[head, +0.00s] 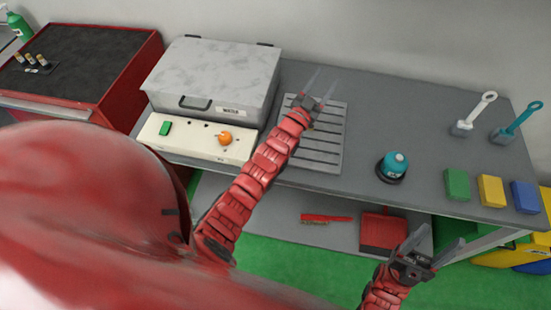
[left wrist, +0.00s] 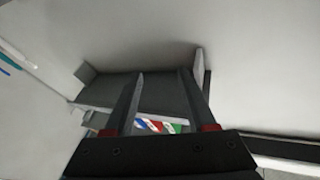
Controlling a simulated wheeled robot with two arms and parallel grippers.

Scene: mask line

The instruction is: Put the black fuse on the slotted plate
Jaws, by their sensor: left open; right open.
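The slotted plate (head: 322,152) lies flat on the grey bench, right of the white-lidded machine. No fuse lies on its visible part; my left arm covers part of it. I cannot make out a black fuse for certain. Several small cylinders (head: 30,58) with pale bands stand at a dark holder on the red cabinet, too small to tell apart. My left gripper (head: 322,82) is open and empty at the plate's far edge; its fingers also show in the left wrist view (left wrist: 161,75). My right gripper (head: 437,247) is open and empty in front of the bench.
The white-lidded machine (head: 212,75) has a front panel with an orange knob (head: 225,138). A teal-topped canister (head: 395,163), green, yellow and blue blocks (head: 490,190) and two brushes (head: 478,112) stand on the right. A red dustpan (head: 382,230) lies below. A wall runs behind.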

